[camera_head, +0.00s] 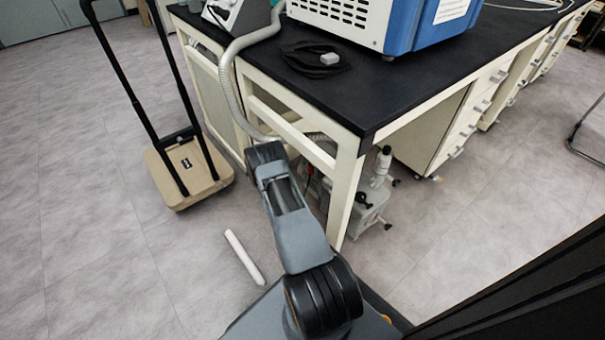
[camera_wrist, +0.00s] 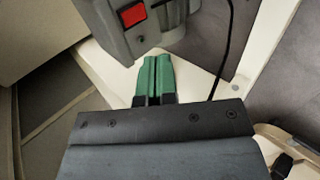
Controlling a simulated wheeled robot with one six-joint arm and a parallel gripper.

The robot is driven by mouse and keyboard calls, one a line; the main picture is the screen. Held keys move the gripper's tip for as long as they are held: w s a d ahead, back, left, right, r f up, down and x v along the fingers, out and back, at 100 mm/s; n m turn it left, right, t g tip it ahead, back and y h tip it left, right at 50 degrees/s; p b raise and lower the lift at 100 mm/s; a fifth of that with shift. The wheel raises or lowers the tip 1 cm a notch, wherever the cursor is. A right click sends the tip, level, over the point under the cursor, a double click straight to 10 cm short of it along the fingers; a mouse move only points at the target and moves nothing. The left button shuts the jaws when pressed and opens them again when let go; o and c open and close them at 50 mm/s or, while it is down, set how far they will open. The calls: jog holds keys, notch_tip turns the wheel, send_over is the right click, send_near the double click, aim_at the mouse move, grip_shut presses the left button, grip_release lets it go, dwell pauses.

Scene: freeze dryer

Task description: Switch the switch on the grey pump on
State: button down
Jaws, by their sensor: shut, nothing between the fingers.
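The grey pump (camera_head: 367,208) stands on the floor under the black-topped bench, partly hidden by a bench leg. In the wrist view the pump's grey housing (camera_wrist: 113,32) fills the top middle. A red rocker switch (camera_wrist: 132,15) sits on its face in a dark frame; I cannot tell which way it is set. My gripper (camera_wrist: 157,62) shows in the wrist view with its green fingers shut together and nothing between them. The fingertips are just below the housing and the switch, slightly to the right; I cannot tell whether they touch the housing. In the head view my gripper is hidden.
The bench (camera_head: 350,88) has cream legs and rails close around my arm. A corrugated hose (camera_head: 228,85) hangs down its left side. A black cable (camera_wrist: 224,50) runs right of my fingers. A trolley (camera_head: 187,170) and a white rod (camera_head: 244,257) are on the floor at left.

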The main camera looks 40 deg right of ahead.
aim_at(310, 170)
jog(key=d+r+b+x, duration=0.1)
jog(key=b+x, duration=0.6)
jog(key=x, duration=0.6)
jog(key=shift+d+r, duration=0.25)
jog(key=shift+d, duration=0.05)
jog(key=shift+s+r, duration=0.1)
jog(key=shift+s, duration=0.1)
